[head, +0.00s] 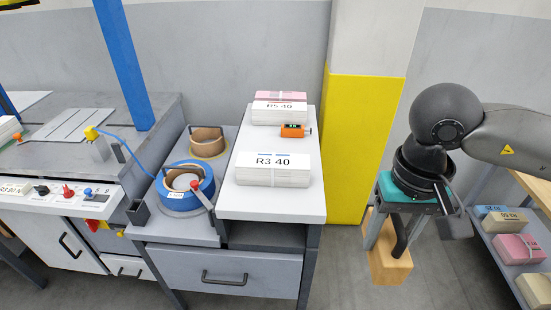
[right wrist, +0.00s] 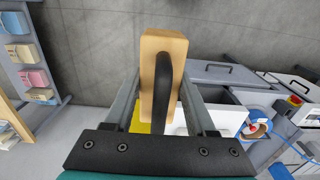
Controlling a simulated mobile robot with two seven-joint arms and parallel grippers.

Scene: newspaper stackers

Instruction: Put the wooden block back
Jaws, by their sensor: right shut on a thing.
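The wooden block (head: 388,268) is light brown with a black curved handle. My right gripper (head: 393,240) is shut on it, and the block hangs below the gripper in the air, to the right of the yellow-painted pillar. In the right wrist view the block (right wrist: 153,105) and its black handle (right wrist: 171,78) lie between the two grey fingers of the gripper (right wrist: 158,85). I cannot tell exactly where the fingers touch. My left gripper is not in view.
A white-topped bench (head: 270,204) holds two bundled paper stacks, R3 40 (head: 273,163) and R5 40 (head: 279,110), and an orange device (head: 294,131). Blue tape (head: 185,187) stands left of it. The yellow pillar (head: 360,140) rises behind. A shelf (head: 504,248) with bundles is at right.

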